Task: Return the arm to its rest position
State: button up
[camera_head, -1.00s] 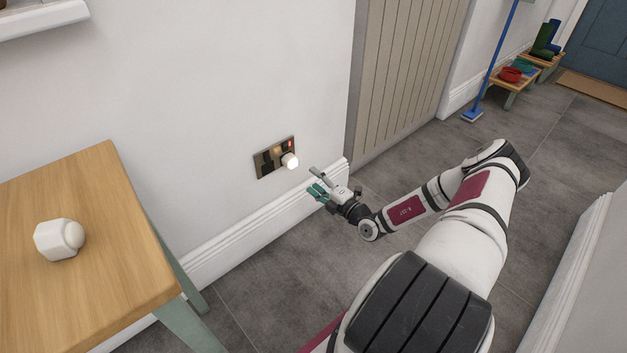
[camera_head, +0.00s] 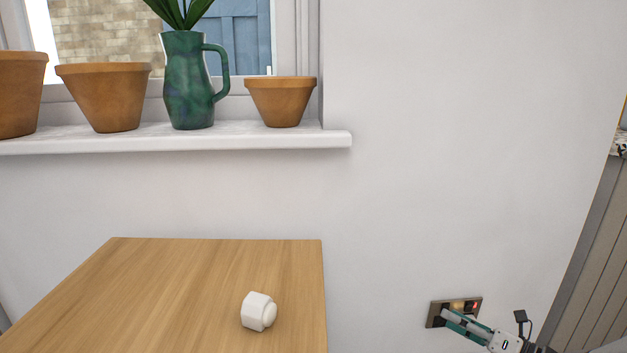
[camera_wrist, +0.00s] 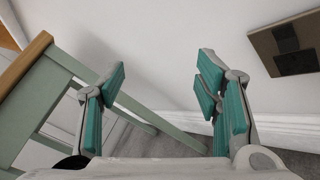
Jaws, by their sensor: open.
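My gripper (camera_head: 447,317) shows at the lower right of the head view, with green finger pads, overlapping the wall socket in the picture. In the wrist view my gripper (camera_wrist: 160,78) has its two fingers wide apart with nothing between them. Most of my arm is outside the head view.
The wall socket (camera_head: 472,302) has a red light and is partly covered by my gripper; part of it shows in the wrist view (camera_wrist: 291,47). A white block with a rounded knob (camera_head: 257,311) lies on the wooden table (camera_head: 180,275). Pots and a green jug (camera_head: 188,85) line the windowsill.

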jog(key=s+a+r+n+g+h, duration=0.1)
jog(key=s+a+r+n+g, duration=1.45)
jog(key=n, duration=0.55)
jog(key=s+r+n+t+h, duration=0.1)
jog(key=s+r+n+h, duration=0.35)
jog(key=s+n, duration=0.55)
jog(key=s+r+n+t+h, duration=0.2)
jog(key=s+r+n+h, duration=0.3)
jog(key=s, duration=0.9)
notch_tip(320, 180, up, 37)
jog(key=d+t+p, duration=0.1)
jog(key=t+p, duration=0.2)
jog(key=p, duration=3.3)
jog(key=shift+n+h+p, duration=0.3)
jog(key=shift+n+h, duration=0.1)
jog(key=shift+h, duration=0.05)
jog(key=shift+w+t, duration=0.15)
jog(key=shift+t, duration=0.1)
